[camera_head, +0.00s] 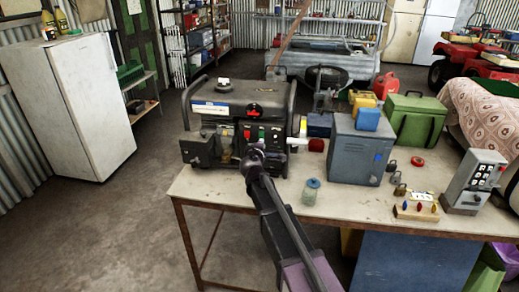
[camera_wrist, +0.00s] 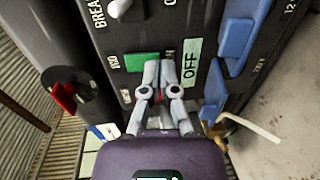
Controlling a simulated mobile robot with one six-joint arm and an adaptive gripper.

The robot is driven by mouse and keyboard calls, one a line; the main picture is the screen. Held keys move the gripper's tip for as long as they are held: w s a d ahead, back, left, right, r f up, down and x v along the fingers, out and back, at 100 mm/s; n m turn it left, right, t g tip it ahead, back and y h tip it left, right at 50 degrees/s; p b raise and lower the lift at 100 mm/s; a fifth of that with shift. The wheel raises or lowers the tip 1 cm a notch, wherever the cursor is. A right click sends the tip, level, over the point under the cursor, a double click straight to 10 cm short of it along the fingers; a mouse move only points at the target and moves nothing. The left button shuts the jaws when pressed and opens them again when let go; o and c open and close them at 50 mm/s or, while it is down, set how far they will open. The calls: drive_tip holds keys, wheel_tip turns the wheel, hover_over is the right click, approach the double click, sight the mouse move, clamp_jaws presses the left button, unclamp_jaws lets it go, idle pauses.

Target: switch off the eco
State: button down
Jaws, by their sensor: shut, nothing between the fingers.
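The generator (camera_head: 212,92) stands on the left part of the workbench, its control panel facing me. In the wrist view its dark panel (camera_wrist: 166,37) fills the upper middle, turned sideways. A green switch (camera_wrist: 140,62) sits beside partly hidden lettering that may read ECO. In the head view my gripper (camera_head: 255,152) covers part of the panel.
A red knob (camera_wrist: 65,97), a grey toggle (camera_wrist: 122,9) and blue sockets (camera_wrist: 238,38) are near the fingers. On the bench (camera_head: 235,190) are a glass jar (camera_head: 311,192), a grey metal box (camera_head: 356,150), padlocks and a keypad box (camera_head: 474,180). The bench's front left is clear.

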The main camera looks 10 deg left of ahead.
drive_tip(key=shift+w, duration=0.45)
drive_tip(key=shift+w+f, duration=0.15)
drive_tip(key=shift+w, duration=0.1)
idle(0.3)
drive_tip(key=s+f+b, duration=0.2)
drive_tip(key=s, duration=1.2)
